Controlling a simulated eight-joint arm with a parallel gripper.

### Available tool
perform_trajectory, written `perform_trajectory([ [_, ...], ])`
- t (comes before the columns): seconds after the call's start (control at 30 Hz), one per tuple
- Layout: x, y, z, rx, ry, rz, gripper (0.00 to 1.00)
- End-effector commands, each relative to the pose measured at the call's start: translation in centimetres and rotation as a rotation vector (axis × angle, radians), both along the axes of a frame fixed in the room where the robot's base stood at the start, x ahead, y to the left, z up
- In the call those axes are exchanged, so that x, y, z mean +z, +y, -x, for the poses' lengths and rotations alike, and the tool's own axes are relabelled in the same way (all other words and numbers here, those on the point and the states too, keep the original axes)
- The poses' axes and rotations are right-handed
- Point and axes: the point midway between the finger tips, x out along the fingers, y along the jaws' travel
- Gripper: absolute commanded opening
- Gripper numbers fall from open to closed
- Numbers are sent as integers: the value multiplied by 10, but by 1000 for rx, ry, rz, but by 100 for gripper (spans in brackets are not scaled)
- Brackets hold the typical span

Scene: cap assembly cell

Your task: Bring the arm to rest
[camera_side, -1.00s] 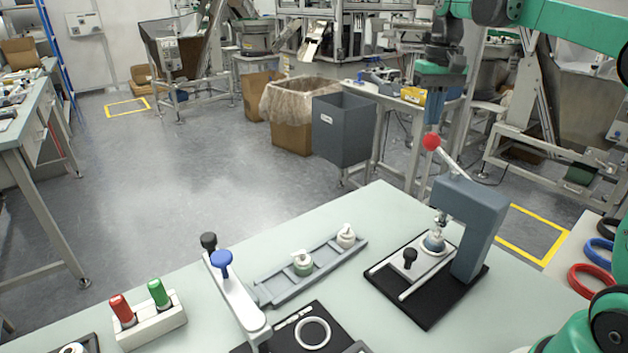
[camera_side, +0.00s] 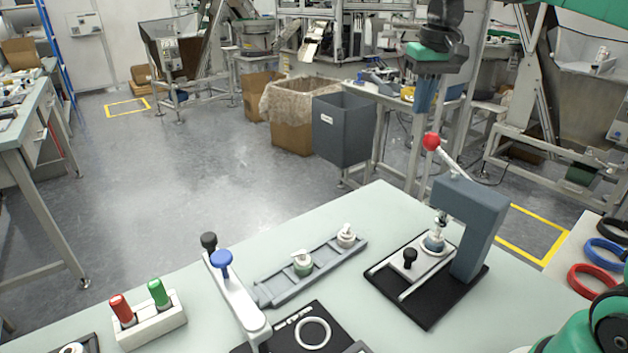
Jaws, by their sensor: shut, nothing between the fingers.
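My gripper (camera_side: 425,97) hangs pointing down in the upper right of the side view, above and behind the press. Its blue fingers are together with nothing between them. It is apart from everything on the table. The grey-blue press (camera_side: 473,220) with a red-knobbed lever (camera_side: 432,141) stands on a black base at the right of the table. A small part sits under its ram.
A grey rail (camera_side: 280,285) holds two small capped parts. A white lever arm (camera_side: 238,305) with a blue knob stands left of it. A white block (camera_side: 152,325) holds red and green pegs. A grey bin (camera_side: 343,130) stands behind the table.

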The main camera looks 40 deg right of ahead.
Motion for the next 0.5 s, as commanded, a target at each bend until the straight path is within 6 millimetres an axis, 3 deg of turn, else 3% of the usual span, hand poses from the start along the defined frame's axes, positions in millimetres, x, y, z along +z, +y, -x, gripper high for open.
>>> perform_trajectory([
  [0.03, -7, 16, 6, 45, -43, 15, 0],
  [0.2, -38, 62, 28, 184, -203, 62, 0],
  [0.5, -101, 111, 70, 362, -427, 101, 0],
])
